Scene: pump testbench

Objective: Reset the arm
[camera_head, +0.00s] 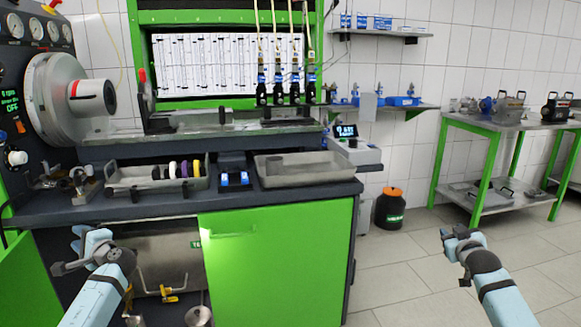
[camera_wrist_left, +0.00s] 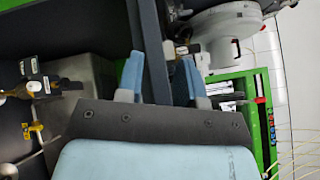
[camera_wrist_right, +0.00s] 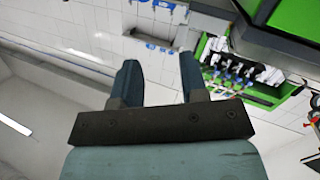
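My left gripper (camera_head: 82,243) is at the lower left of the head view, in front of the bench's front edge. In the left wrist view its two blue fingers (camera_wrist_left: 158,78) stand apart with nothing held between them. My right gripper (camera_head: 452,240) is at the lower right of the head view, over the open floor. In the right wrist view its two fingers (camera_wrist_right: 160,78) stand apart and empty. Both arms reach forward from the bottom of the head view, spread wide.
The green test bench (camera_head: 270,260) has a dark top carrying a grey tray (camera_head: 305,168) and a parts tray (camera_head: 122,184). A round machine head (camera_head: 62,97) is at left. A black canister (camera_head: 390,209) stands on the floor. A green-framed table (camera_head: 480,124) is at right. Tiled floor between is clear.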

